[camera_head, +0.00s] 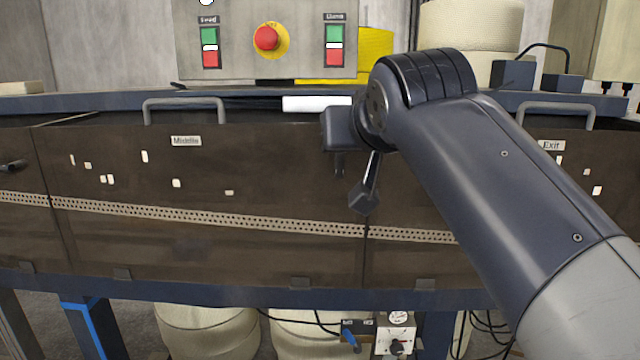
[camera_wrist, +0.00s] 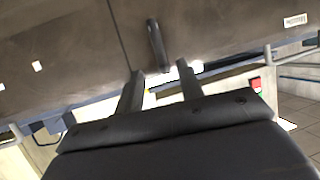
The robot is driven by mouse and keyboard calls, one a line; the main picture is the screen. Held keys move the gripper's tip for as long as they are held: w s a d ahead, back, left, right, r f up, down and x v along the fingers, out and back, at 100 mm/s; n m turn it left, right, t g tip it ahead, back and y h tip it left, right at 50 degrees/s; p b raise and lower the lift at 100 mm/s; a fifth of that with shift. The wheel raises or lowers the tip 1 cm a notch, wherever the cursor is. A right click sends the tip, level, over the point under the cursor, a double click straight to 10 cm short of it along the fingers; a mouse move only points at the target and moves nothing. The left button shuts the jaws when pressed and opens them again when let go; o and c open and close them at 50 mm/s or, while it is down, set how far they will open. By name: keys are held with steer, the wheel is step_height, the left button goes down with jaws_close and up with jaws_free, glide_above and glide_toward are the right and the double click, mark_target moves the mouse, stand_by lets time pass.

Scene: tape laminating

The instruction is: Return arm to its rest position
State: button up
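My arm (camera_head: 500,170) reaches in from the lower right of the head view, its wrist bent in front of the machine's brown front panels. My gripper (camera_wrist: 162,72) is open in the wrist view, its two grey fingers apart with nothing between the tips. In the head view it is mostly hidden by the wrist. A dark lever handle (camera_head: 364,190) at the panel seam is close to it; the handle also shows in the wrist view (camera_wrist: 156,45), just beyond the fingertips. I cannot tell from these frames whether they touch.
The brown panels (camera_head: 200,245) with grab bars (camera_head: 185,103) run across the scene. A control box (camera_head: 230,40) with a red emergency button (camera_head: 267,38) stands behind. Pale rolls (camera_head: 207,330) sit below, beside a small cabled device (camera_head: 396,335).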

mark_target(341, 168)
steer(key=p+x, duration=0.1)
steer(key=x, duration=0.6)
steer(key=shift+s+a+n+h+p, duration=0.2)
steer(key=shift+a+n+h+p, duration=0.45)
steer(key=shift+n+h, duration=0.4)
steer(key=shift+d, duration=0.15)
